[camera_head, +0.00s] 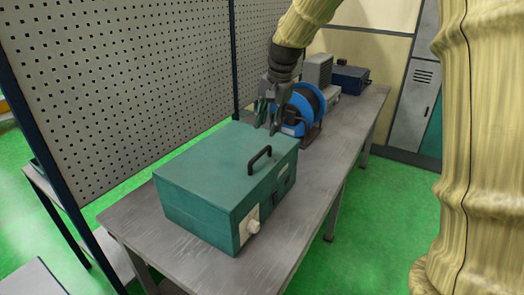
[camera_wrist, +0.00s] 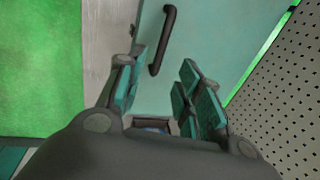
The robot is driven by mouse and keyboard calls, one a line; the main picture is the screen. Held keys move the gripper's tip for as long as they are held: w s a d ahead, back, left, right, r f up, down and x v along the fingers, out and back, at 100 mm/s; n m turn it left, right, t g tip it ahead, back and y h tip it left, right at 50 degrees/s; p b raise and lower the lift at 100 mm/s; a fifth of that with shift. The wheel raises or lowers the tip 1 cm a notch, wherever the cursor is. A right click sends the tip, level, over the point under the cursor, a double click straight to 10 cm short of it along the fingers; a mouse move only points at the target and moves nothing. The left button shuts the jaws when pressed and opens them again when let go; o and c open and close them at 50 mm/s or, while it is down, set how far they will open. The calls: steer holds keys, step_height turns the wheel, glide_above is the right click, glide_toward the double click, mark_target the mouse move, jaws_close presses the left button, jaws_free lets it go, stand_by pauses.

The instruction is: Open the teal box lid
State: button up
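The teal box (camera_head: 205,211) stands on the grey workbench with its lid (camera_head: 220,160) shut. A black handle (camera_head: 260,159) is on the lid near its right edge, and it also shows in the wrist view (camera_wrist: 164,42). My gripper (camera_head: 267,125) is above the far end of the lid, pointing down. In the wrist view my gripper (camera_wrist: 160,95) has its teal-padded fingers apart with nothing between them. The handle lies ahead of the fingers, apart from them.
A blue cable reel (camera_head: 305,106) stands on the workbench (camera_head: 330,160) just behind the box, close to my gripper. A grey device (camera_head: 318,70) and a dark blue box (camera_head: 350,78) are farther back. A perforated panel (camera_head: 120,80) runs along the left. The bench's right strip is clear.

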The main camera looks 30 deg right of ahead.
mark_target(261, 152)
steer(key=f+p, duration=0.1)
steer(key=f, duration=0.2)
steer(key=w+f, duration=0.1)
steer(key=f, duration=0.2)
steer(key=w+a+f+p, duration=0.1)
steer(key=f, duration=0.3)
steer(key=shift+a+p, duration=0.1)
steer(key=shift+p, duration=0.25)
steer(key=shift+s, duration=0.1)
jaws_close()
steer(key=shift+r, duration=0.1)
